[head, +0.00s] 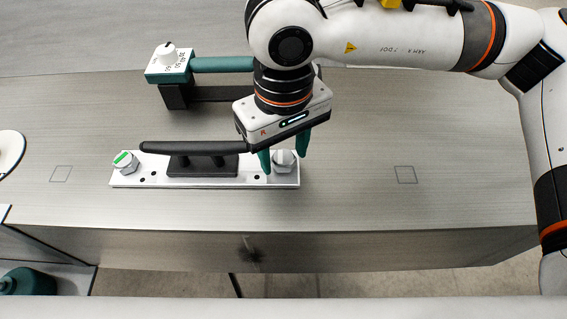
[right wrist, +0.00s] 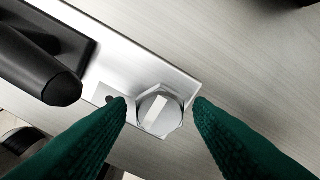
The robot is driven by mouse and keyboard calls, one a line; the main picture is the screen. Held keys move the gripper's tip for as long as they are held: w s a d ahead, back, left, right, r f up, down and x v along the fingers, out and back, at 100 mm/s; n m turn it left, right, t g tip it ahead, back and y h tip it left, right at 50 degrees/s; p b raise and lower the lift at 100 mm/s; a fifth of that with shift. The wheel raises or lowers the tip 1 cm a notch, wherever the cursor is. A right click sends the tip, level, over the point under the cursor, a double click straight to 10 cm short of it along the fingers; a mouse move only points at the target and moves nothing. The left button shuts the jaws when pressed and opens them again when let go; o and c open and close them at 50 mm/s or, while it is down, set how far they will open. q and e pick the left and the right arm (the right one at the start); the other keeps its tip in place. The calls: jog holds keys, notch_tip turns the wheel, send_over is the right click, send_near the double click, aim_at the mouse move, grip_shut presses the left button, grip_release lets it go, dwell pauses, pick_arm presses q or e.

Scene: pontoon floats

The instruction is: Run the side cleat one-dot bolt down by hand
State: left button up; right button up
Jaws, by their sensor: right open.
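The side cleat, a black horn (head: 195,147) on a white plate (head: 212,181), lies on the grey bench top. The one-dot bolt (head: 283,161) stands at the plate's right end, beside a single black dot; its hex head with a pale stripe also shows in the right wrist view (right wrist: 159,110). My right gripper (head: 284,153) is open, its green fingers on either side of this bolt head, with small gaps in the wrist view (right wrist: 160,104). Another bolt (head: 125,162) with a green stripe sits at the plate's left end. My left gripper is out of view.
A green-handled tool with a white dial (head: 170,60) rests on a black stand (head: 177,96) behind the cleat. A white round thing (head: 9,150) is cut off at the left edge. The bench right of the plate is clear around a marked square (head: 405,175).

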jog(key=shift+f+n+b, duration=0.15)
jog(key=shift+n+b, duration=0.2)
jog(key=shift+n, duration=0.05)
jog(key=n+b, duration=0.4)
jog(key=n, duration=0.4)
jog(key=shift+f+b, duration=0.1)
jog(key=shift+b, duration=0.25)
jog(key=shift+n+b, duration=0.45)
jog(key=shift+n, duration=0.75)
jog(key=shift+r+n, duration=0.3)
jog(key=shift+n, duration=0.1)
jog(key=shift+c, duration=0.6)
